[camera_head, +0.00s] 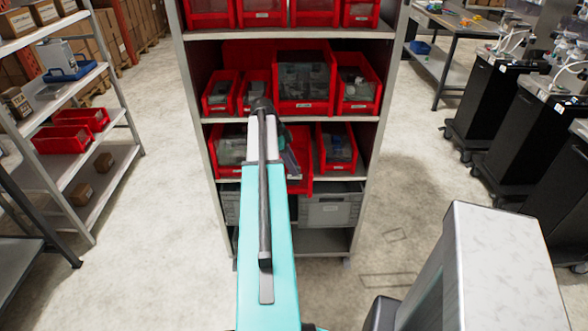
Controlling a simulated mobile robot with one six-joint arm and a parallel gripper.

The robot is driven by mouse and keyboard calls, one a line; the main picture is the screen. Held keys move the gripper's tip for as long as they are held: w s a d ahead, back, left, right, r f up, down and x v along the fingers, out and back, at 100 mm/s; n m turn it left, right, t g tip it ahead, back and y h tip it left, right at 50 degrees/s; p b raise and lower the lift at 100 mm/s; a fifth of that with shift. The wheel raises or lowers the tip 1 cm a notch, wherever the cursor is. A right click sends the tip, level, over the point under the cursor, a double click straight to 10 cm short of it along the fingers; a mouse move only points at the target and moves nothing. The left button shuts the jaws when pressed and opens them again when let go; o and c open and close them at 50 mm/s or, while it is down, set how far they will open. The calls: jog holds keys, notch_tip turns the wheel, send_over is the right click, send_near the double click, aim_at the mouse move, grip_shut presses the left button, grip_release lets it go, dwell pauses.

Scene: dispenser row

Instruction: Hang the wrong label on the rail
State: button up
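A tall shelf rack stands ahead, with red bins on its shelves. Small pale labels show on some bin fronts, such as the large bin (305,92) and the bin to its right (358,100); their text is too small to read. Pale shelf edges (215,120) run below the bins. I cannot tell which label is the wrong one, or pick out a separate rail for it. My teal arm reaches toward the lower bin shelf. My gripper (291,162) seems to be the dark part beside the arm's far end, mostly hidden; its fingers cannot be made out.
On the lower bin shelf, a red bin (301,186) partly behind my arm sticks out past the edge. Grey crates (330,208) sit below. A side shelf (90,195) stands left; black carts (496,100) and a workbench (440,68) stand right. Floor is clear between.

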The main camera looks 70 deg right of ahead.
jog(key=v, duration=0.1)
jog(key=b+v, duration=0.1)
jog(key=v, duration=0.1)
jog(key=shift+d+r+b, duration=0.15)
jog(key=shift+r+b, duration=0.05)
jog(key=shift+b, duration=0.1)
jog(key=b+v, duration=0.1)
jog(key=v, duration=0.7)
jog(key=shift+r, duration=0.35)
jog(key=shift+w, duration=0.1)
jog(key=w+a+f+n, duration=0.6)
jog(key=w+a+f, duration=0.2)
jog(key=a+f, duration=0.45)
jog(key=w+a+f+n, duration=0.6)
jog(key=w+a+f, duration=0.3)
jog(key=a+f, duration=0.3)
jog(key=a+f+n+y, duration=0.1)
jog(key=a+f+n, duration=0.7)
jog(key=a+f, duration=0.75)
jog(key=s+a+f+n, duration=0.4)
jog(key=s+a, duration=0.2)
jog(key=a, duration=0.2)
jog(key=s+a+f+n+g, duration=0.1)
jog(key=s+a+f+n, duration=0.3)
jog(key=a, duration=0.5)
jog(key=s+a+f+n, duration=0.4)
jog(key=s+a, duration=0.4)
jog(key=a, duration=0.1)
jog(key=shift+g+y, duration=0.3)
